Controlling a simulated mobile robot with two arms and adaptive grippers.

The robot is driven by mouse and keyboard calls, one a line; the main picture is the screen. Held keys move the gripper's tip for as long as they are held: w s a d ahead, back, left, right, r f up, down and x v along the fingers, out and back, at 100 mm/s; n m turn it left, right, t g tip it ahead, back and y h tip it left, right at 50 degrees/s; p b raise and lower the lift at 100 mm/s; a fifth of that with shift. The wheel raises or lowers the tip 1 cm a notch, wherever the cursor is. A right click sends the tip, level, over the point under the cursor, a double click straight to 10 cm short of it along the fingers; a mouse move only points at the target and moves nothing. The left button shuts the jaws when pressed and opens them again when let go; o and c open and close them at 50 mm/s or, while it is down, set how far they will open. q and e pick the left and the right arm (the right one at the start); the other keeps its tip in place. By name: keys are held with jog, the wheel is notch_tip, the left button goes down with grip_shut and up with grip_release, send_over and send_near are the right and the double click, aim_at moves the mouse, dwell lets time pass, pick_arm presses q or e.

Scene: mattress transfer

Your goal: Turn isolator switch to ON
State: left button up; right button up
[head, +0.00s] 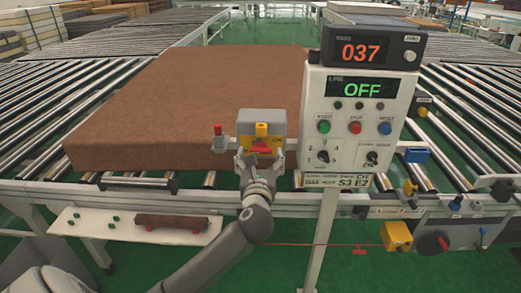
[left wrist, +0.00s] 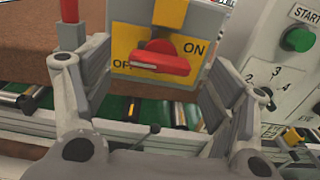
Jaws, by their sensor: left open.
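The isolator switch (head: 262,129) is a grey box with a yellow plate, mounted at the front of the conveyor. Its red handle (left wrist: 160,60) lies nearly level across the plate, between the OFF and ON labels, in the left wrist view. My left gripper (head: 260,160) is open just in front of and below the switch. In the left wrist view its two fingers (left wrist: 155,85) stand apart, one on each side of the handle; contact with it cannot be made out. My right gripper is not in view.
A control panel (head: 347,148) with a green OFF display and a 037 display stands right of the switch. A brown mattress block (head: 170,100) lies on the roller conveyor (head: 461,110) behind it. A white shelf (head: 90,222) is at the lower left.

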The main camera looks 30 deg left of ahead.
aim_at(261, 147)
pick_arm(q)
jog(key=shift+x, duration=0.95)
jog(key=shift+w+a, duration=0.2)
jog(key=shift+w, duration=0.1)
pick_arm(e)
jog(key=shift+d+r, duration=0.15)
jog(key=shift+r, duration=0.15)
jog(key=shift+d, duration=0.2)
